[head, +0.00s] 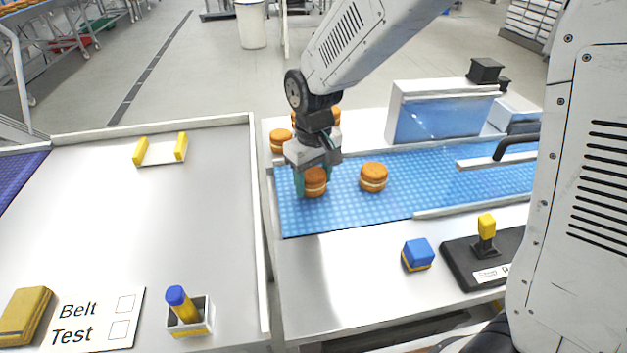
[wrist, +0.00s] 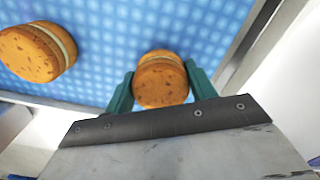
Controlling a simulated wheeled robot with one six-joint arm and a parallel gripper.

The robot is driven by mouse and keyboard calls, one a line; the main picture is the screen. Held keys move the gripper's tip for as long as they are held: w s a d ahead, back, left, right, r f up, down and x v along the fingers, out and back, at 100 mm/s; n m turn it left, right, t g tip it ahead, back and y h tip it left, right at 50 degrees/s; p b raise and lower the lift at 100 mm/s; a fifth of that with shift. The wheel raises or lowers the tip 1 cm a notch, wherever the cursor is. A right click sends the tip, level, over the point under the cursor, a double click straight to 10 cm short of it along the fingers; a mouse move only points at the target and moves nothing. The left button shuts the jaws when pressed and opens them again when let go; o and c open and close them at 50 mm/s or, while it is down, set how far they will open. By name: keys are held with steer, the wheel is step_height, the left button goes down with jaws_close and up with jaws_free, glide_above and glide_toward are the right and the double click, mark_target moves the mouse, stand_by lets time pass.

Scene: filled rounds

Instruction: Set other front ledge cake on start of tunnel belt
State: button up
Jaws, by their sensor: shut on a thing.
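My gripper (head: 314,182) is shut on an orange-brown round cake (head: 315,183) with a pale filling line, at the left end of the blue tunnel belt (head: 430,185). In the wrist view, the green fingers (wrist: 160,88) are on both sides of this cake (wrist: 161,82). The cake is on or just above the belt; I cannot tell which. A second cake (head: 373,177) sits on the belt to its right and also shows in the wrist view (wrist: 36,52). More cakes (head: 281,141) are behind my gripper on the back ledge, partly hidden by it.
A blue block (head: 417,254) and a yellow-topped lever (head: 486,232) stand on the front ledge. The left table has yellow blocks (head: 141,150), a Belt Test card (head: 97,318) and a marker holder (head: 190,315).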

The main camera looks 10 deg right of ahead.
mark_target(314, 173)
steer(key=shift+f, duration=0.45)
steer(key=shift+f, duration=0.15)
steer(key=o, duration=0.7)
step_height(314, 173, up, 12)
steer(key=shift+r, duration=0.25)
